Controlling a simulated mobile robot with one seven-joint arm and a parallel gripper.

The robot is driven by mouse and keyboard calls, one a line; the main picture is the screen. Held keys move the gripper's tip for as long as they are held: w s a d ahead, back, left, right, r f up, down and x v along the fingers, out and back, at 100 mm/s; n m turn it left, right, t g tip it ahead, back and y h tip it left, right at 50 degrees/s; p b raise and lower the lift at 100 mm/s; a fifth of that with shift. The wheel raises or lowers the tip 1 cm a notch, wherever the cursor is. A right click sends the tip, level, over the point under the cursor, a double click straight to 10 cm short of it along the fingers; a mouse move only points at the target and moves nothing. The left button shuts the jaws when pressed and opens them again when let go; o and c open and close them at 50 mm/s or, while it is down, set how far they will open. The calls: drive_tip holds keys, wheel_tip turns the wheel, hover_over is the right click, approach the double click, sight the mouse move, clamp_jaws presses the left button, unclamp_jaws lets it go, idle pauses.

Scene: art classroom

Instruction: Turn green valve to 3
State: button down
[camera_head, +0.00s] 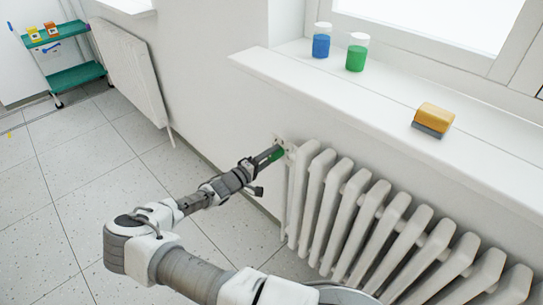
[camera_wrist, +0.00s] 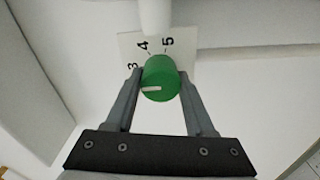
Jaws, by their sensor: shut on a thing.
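The green valve (camera_wrist: 160,76) is a round knob with a white line on its end face, in the middle of the wrist view. A white scale plate (camera_wrist: 187,48) behind it shows 3, 4 and 5. The white line points left in the picture, toward the side of the plate with the 3 and slightly below that number. Lower numbers are not visible. My gripper (camera_wrist: 158,84) is shut on the knob, one finger on each side. In the head view the green valve (camera_head: 276,153) is at the radiator's upper left end, with my gripper (camera_head: 266,159) at it, partly covering it.
The white radiator (camera_head: 345,200) stands right of my gripper, under a windowsill (camera_head: 390,100). A green cart (camera_head: 75,78) stands far left. The floor to the left is clear.

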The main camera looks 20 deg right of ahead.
drive_tip(key=shift+m, duration=0.8)
drive_tip(key=shift+c, duration=1.3)
unclamp_jaws()
drive_tip(key=p+v, duration=0.2)
drive_tip(key=v, duration=1.5)
drive_tip(key=shift+a+p, duration=0.25)
drive_tip(key=shift+p, duration=0.1)
drive_tip(key=shift+s, duration=0.1)
